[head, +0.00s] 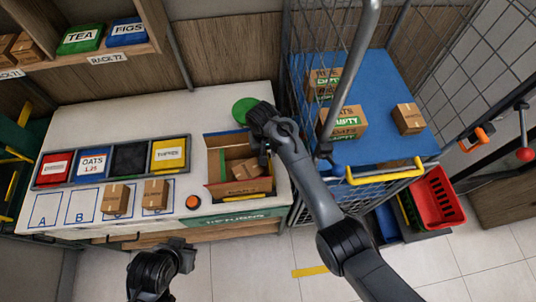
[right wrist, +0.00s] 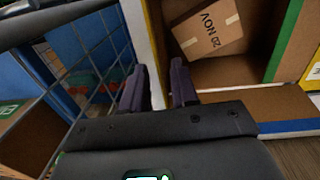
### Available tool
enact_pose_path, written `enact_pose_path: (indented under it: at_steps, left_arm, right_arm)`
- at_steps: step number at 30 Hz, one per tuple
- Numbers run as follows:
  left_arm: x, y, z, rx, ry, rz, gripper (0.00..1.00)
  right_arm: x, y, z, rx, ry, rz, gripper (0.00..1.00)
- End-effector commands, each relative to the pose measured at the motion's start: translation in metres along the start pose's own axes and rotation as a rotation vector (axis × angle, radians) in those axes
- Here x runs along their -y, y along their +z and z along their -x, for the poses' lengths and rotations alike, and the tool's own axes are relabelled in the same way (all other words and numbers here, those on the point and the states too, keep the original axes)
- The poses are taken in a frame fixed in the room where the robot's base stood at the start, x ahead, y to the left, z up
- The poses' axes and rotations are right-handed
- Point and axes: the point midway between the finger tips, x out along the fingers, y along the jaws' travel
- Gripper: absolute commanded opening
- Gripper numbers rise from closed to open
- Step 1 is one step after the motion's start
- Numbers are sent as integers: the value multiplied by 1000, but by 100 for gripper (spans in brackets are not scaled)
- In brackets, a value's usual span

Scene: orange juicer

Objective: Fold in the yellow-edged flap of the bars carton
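The open bars carton (head: 228,187) sits in a recess at the right end of the white worktop. A small brown box (head: 247,169) lies inside; in the right wrist view this box (right wrist: 208,28) shows "20 NOV". A yellow edge (head: 245,197) shows along the carton's front in the head view. A yellow strip (right wrist: 154,30) also runs along the carton's side in the right wrist view.
The carton's green-edged (right wrist: 284,40) and blue-edged (right wrist: 290,127) flaps stand out. A mesh cage trolley (head: 365,150) with boxes is close on the right. A green disc (head: 243,108) lies behind the carton. Bins (head: 92,165) and two boxes (head: 116,198) are left.

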Motion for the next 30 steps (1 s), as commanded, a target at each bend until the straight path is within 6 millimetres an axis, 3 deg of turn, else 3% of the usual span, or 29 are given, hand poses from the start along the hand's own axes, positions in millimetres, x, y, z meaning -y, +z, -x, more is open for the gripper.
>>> enact_pose_path:
  at_steps: [9,20,26,30]
  left_arm:
    - [-2,-2,0,-4,7,9,0]
    - [-1,-2,0,-4,3,4,0]
    - [1,-1,0,-3,-3,-3,0]
    - [1,-1,0,-3,-4,-5,0]
  right_arm:
    - [0,0,-32,0,1,0,29]
    - [0,0,-36,-1,0,-1,29]
    - [0,0,-36,-1,0,0,1]
    - [0,0,-36,-1,0,0,0]
